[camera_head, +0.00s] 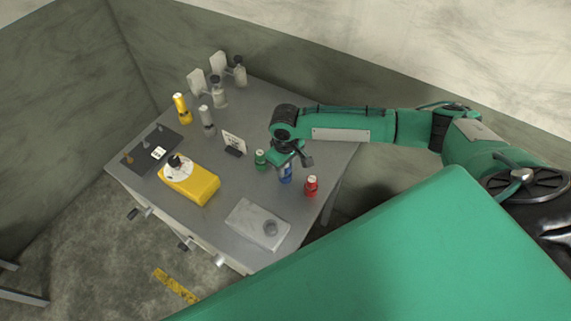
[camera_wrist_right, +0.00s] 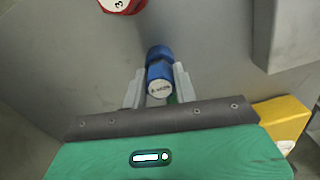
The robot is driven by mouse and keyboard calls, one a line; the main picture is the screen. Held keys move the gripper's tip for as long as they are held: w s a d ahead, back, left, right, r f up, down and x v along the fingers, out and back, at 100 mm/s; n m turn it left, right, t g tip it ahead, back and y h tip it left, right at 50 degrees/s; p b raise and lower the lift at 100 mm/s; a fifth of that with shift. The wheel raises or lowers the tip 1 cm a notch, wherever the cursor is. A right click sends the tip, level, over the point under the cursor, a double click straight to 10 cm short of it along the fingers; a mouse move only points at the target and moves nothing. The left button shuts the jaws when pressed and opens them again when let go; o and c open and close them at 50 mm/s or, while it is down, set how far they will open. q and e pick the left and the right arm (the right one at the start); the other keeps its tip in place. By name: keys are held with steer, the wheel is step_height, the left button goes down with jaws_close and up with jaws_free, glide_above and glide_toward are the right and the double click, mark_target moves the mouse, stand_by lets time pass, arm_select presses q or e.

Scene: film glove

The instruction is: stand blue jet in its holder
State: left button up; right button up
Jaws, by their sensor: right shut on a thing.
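The blue jet (camera_head: 286,174) is a small blue cylinder with a pale lettered end, at the right part of the grey table. My right gripper (camera_head: 288,160) is over it. In the wrist view the blue jet (camera_wrist_right: 159,68) is between the two pale fingers of my right gripper (camera_wrist_right: 160,90), which is shut on it. I cannot tell whether its base touches the table. A pale grey block (camera_head: 247,221) with a round feature lies near the front edge; I cannot tell whether it is the holder. My left gripper is not in view.
A red bottle (camera_head: 311,186) stands right of the jet, and a green one (camera_head: 261,160) close on its left. A small white sign (camera_head: 234,143), a yellow container (camera_head: 190,183) and a dark panel (camera_head: 140,158) are further left. Several bottles stand at the back.

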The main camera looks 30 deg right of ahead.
steer(key=o, duration=1)
steer(key=shift+f, duration=0.1)
steer(key=shift+r, duration=0.4)
step_height(320, 180, up, 12)
steer(key=b, duration=0.4)
steer(key=shift+f, duration=0.25)
steer(key=shift+f, duration=0.1)
